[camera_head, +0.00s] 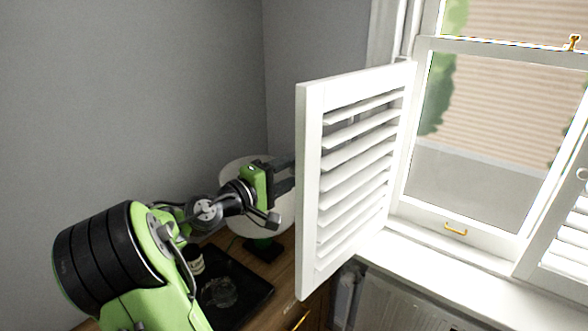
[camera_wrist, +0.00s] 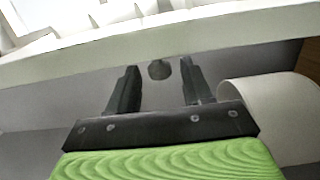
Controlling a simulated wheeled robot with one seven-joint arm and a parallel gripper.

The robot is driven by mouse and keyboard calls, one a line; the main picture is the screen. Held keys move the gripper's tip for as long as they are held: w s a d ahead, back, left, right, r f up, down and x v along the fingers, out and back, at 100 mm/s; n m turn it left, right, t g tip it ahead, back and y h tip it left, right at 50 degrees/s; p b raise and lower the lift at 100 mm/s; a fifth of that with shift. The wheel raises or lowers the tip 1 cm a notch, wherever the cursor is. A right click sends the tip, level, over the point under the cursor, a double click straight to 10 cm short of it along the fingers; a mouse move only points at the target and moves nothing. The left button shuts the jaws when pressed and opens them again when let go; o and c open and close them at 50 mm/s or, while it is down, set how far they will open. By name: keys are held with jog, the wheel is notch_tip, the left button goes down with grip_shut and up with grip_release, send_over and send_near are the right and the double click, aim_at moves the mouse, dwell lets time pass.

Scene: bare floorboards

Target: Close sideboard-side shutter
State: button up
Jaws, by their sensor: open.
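The white louvred shutter (camera_head: 309,190) stands swung out from the left side of the window, its free edge toward me. In the wrist view its white frame (camera_wrist: 150,42) runs across the top, ahead of my fingers. My gripper (camera_head: 288,174) is on the left of the shutter, close to its face, and the fingertips are partly hidden behind the shutter's edge. In the wrist view my gripper (camera_wrist: 158,85) has its two fingers apart, with a small dark round knob (camera_wrist: 160,69) between them. I cannot tell whether the fingers touch the shutter.
A wooden sideboard (camera_head: 312,303) stands below, with a black tray (camera_head: 243,300) and a lamp with a white shade (camera_head: 236,172) beside my gripper. The white window sill (camera_head: 430,262) and a radiator (camera_head: 390,303) lie right. Another shutter (camera_head: 570,235) is at the far right.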

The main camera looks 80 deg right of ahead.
jog(key=x, duration=0.2)
jog(key=shift+s+d, duration=0.15)
jog(key=shift+d, duration=0.1)
grip_shut()
